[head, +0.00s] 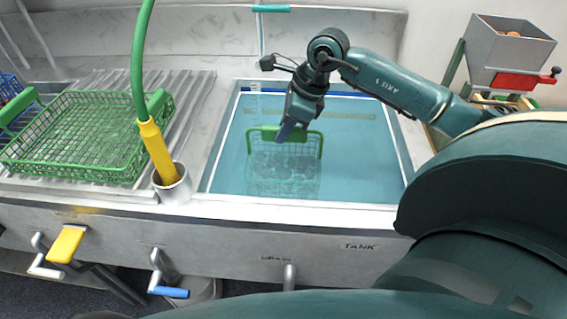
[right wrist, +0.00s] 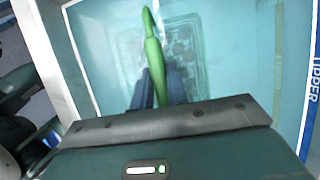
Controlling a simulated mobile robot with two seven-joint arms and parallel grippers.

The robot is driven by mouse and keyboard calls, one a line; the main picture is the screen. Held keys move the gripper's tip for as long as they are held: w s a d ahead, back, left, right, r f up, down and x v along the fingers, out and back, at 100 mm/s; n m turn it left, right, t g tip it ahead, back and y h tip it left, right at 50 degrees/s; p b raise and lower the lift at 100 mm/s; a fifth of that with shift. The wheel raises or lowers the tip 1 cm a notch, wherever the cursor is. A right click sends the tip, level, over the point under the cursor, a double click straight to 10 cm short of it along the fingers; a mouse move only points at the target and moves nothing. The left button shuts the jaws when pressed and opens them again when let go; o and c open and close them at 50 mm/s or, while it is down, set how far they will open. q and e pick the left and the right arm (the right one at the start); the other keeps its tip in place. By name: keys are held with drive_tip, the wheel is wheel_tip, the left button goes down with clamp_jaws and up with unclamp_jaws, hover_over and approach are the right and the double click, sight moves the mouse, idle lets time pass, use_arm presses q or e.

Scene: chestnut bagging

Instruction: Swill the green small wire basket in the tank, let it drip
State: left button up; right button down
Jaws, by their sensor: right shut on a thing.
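The green small wire basket (head: 283,178) hangs in the water of the tank (head: 385,180), its body under the surface and its green handle (head: 312,137) at or just above it. Brownish round things show blurred inside it. My right gripper (head: 291,132) is shut on the handle. In the right wrist view, the green handle (right wrist: 152,50) runs between the blue fingers of the gripper (right wrist: 158,88), and the basket (right wrist: 185,60) shows pale below. Whether the basket touches the tank floor cannot be told. My left gripper is not in view.
A larger green wire basket (head: 138,165) lies on the ribbed drainboard (head: 190,85) at left. A green hose with a yellow nozzle (head: 157,150) stands in a metal cup (head: 174,186) beside the tank. A grey hopper (head: 500,55) with a red part stands at back right.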

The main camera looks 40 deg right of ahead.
idle(0.3)
drive_tip(key=shift+s+d+b, duration=0.25)
drive_tip(key=shift+d+b, duration=0.1)
drive_tip(key=shift+s+d, duration=0.35)
drive_tip(key=shift+d, duration=0.05)
drive_tip(key=shift+a, duration=0.1)
drive_tip(key=shift+w+a, duration=0.7)
drive_tip(key=shift+a, duration=0.05)
